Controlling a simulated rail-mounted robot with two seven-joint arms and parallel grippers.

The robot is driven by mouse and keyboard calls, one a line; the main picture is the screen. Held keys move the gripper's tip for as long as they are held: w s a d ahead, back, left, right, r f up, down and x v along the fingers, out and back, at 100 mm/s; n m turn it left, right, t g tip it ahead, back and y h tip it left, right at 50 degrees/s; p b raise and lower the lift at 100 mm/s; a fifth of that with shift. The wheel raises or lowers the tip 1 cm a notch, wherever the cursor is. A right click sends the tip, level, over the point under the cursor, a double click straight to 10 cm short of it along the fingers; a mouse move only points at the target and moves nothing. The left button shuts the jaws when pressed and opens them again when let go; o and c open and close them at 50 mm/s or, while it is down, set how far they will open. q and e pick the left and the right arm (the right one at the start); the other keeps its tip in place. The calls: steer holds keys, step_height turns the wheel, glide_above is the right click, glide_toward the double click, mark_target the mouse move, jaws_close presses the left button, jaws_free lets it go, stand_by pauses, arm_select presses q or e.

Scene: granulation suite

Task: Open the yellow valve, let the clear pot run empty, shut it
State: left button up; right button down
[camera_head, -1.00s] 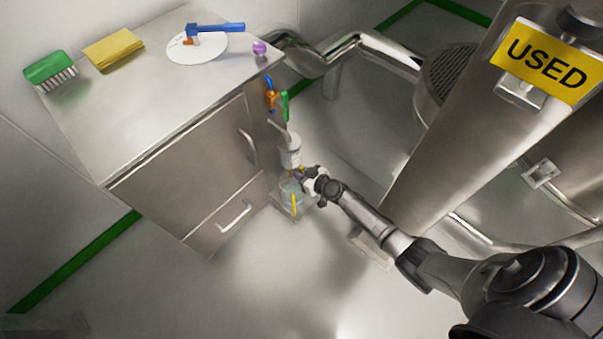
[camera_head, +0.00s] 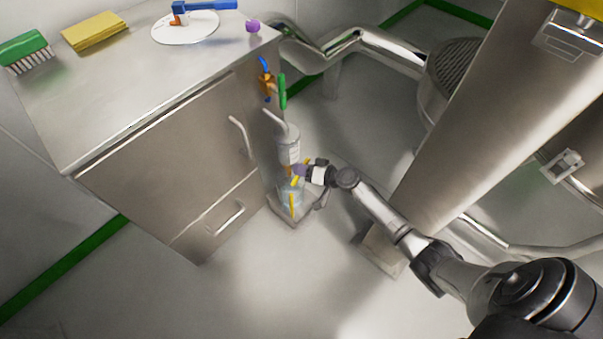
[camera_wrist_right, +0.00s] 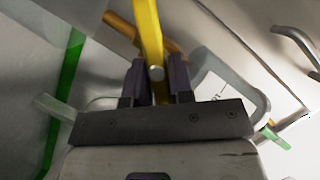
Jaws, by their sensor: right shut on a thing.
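My right gripper (camera_head: 303,170) is at the valve below the clear pot (camera_head: 289,149), beside the cabinet's right side. In the right wrist view the gripper (camera_wrist_right: 156,85) is shut on the yellow valve handle (camera_wrist_right: 148,28), which stands up from between the dark fingers. An orange-brown pipe (camera_wrist_right: 122,27) passes behind the handle. The liquid level cannot be told. My left gripper is out of view.
Blue-orange and green-handled valves (camera_head: 282,90) are on the cabinet side above the pot. The cabinet top (camera_head: 120,110) holds a green brush, yellow sponge, white disc and purple knob. Open floor lies in front.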

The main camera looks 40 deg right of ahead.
steer(key=shift+d+f+m+y, duration=0.15)
steer(key=shift+m+y, duration=0.45)
steer(key=shift+m, duration=0.5)
steer(key=m+t+y, duration=0.1)
steer(key=m, duration=0.2)
steer(key=shift+f, duration=0.15)
steer(key=shift+m+t+y, duration=0.3)
steer(key=shift+m+t, duration=0.1)
steer(key=shift+m, duration=0.4)
steer(key=shift+f, duration=0.1)
steer(key=c, duration=1)
jaws_free()
